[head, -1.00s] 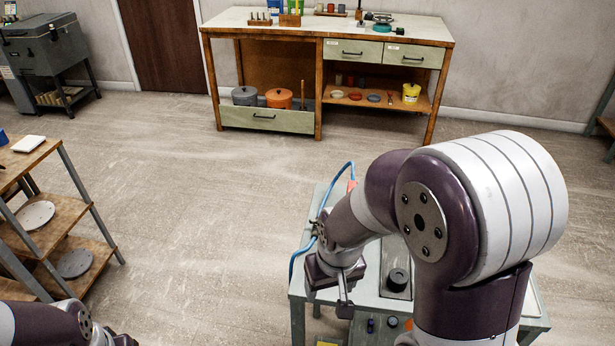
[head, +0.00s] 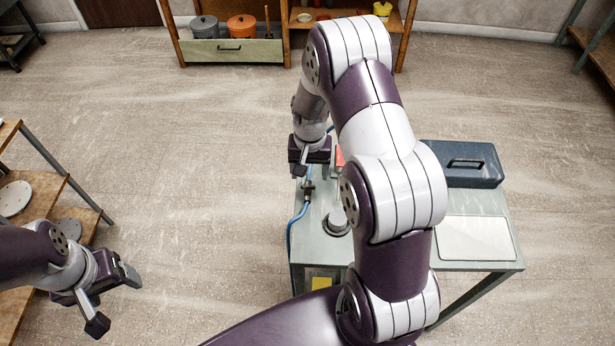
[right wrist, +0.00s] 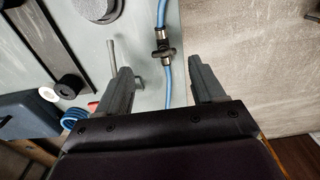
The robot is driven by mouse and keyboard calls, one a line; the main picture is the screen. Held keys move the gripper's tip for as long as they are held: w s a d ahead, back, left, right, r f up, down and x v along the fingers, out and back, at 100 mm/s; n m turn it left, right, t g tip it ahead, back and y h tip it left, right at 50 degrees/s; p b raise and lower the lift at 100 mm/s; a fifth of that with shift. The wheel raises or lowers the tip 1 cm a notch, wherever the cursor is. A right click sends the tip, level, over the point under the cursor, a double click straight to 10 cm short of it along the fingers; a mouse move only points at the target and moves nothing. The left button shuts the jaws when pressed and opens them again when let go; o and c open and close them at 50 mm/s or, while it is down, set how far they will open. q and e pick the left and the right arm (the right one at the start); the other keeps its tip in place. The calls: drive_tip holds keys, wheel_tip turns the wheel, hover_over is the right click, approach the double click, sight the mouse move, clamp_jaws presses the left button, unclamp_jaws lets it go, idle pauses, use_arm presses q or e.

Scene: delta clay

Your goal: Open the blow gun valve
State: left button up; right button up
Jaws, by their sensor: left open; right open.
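The blow gun valve (right wrist: 163,50) is a small dark fitting with metal ends on a blue hose (right wrist: 167,85). In the right wrist view it lies just beyond my right gripper (right wrist: 158,68), whose open fingers stand on both sides of the hose line with nothing between them touching. In the head view the valve (head: 308,189) shows near the left edge of the grey-green table (head: 465,268), just below my right gripper (head: 306,168). My left gripper (head: 113,299) is open and empty over the floor, beside the left shelf.
A dark blue toolbox (head: 460,165) and a pale panel (head: 477,238) are on the table's right. A round grey item (head: 336,222) sits near the valve. A wooden shelf (head: 30,160) stands at left. The floor between shelf and table is clear.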

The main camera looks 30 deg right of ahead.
sight(308, 185)
drive_tip(key=f, duration=0.2)
drive_tip(key=w+f, duration=0.1)
drive_tip(key=f, duration=0.3)
drive_tip(key=shift+w+d, duration=0.1)
drive_tip(key=shift+w, duration=0.15)
drive_tip(key=shift+s+f, duration=0.1)
drive_tip(key=shift+f, duration=0.1)
drive_tip(key=shift+s, duration=0.25)
drive_tip(key=shift+w, duration=0.15)
drive_tip(key=c, duration=1.1)
use_arm(q)
drive_tip(key=shift+w+d+r, duration=0.1)
drive_tip(key=shift+w+r, duration=0.05)
drive_tip(key=shift+w, duration=0.55)
use_arm(e)
drive_tip(key=shift+o, duration=0.2)
